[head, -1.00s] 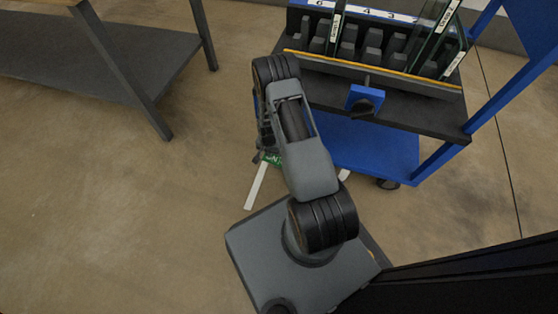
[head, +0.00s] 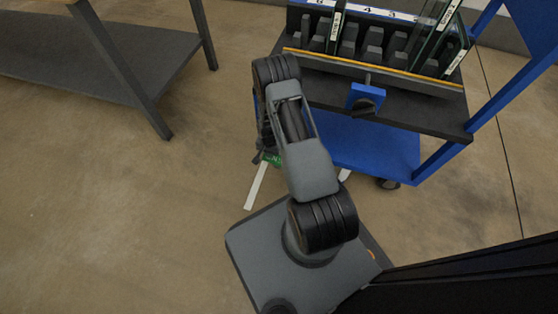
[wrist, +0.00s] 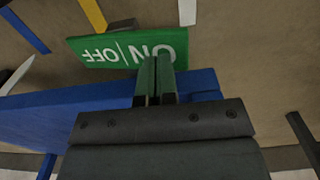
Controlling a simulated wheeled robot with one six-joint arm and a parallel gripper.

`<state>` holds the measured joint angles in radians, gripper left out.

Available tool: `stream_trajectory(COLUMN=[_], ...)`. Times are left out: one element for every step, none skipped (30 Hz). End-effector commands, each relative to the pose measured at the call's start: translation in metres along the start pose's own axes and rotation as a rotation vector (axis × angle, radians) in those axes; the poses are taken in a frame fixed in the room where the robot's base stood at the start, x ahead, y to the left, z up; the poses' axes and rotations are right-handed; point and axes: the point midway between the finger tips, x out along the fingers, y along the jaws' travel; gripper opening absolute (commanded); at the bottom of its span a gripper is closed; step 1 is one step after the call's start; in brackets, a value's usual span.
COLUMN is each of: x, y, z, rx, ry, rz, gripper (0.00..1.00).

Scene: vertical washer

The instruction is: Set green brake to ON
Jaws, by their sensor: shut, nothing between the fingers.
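The green brake (wrist: 100,48) is a flat green plate with white ON and OFF lettering. In the wrist view it appears upside down, with ON at right and OFF at left. My gripper (wrist: 156,62) is shut and empty, its two fingers together in front of the ON side. The fingertips overlap the plate's lower edge in the picture; I cannot tell whether they touch it. In the head view only a small part of the green brake (head: 272,159) shows beside my arm, low at the blue cart (head: 375,148). My arm hides most of it.
The cart's upper shelf holds a slotted dark rack (head: 372,45) with upright panels. A blue block with a dark knob (head: 365,99) is on its front. White strips (head: 256,186) lie on the floor. A dark table (head: 110,55) stands at left; open floor lies between.

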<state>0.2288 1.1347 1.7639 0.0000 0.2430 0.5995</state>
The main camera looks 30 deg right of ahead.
Motion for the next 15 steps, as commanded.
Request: stream_trajectory(x=[0.0016,0.002,0.0026,0.0031,0.0035,0.0041,0.0045,0.005,0.0056,0.0061,0.0065,0.0071,0.0076,0.008,0.0086], y=[0.0,0.0,0.0,0.0,0.0,0.0,0.0,0.0,0.0,0.0,0.0,0.0,0.0,0.0,0.0], z=[0.0,0.0,0.0,0.0,0.0,0.0,-0.0001,0.0,0.0,0.0,0.0,-0.0001,0.0,0.0,0.0], rx=[0.0,0.0,0.0,0.0,0.0,0.0,0.0,0.0,0.0,0.0,0.0,0.0,0.0,0.0,0.0], ry=[0.0,0.0,0.0,0.0,0.0,0.0,0.0,0.0,0.0,0.0,0.0,0.0,0.0,0.0,0.0], rz=[0.0,0.0,0.0,0.0,0.0,0.0,0.0,0.0,0.0,0.0,0.0,0.0,0.0,0.0,0.0], gripper=[0.0,0.0,0.0,0.0,0.0,0.0,0.0,0.0,0.0,0.0,0.0,0.0,0.0,0.0,0.0])
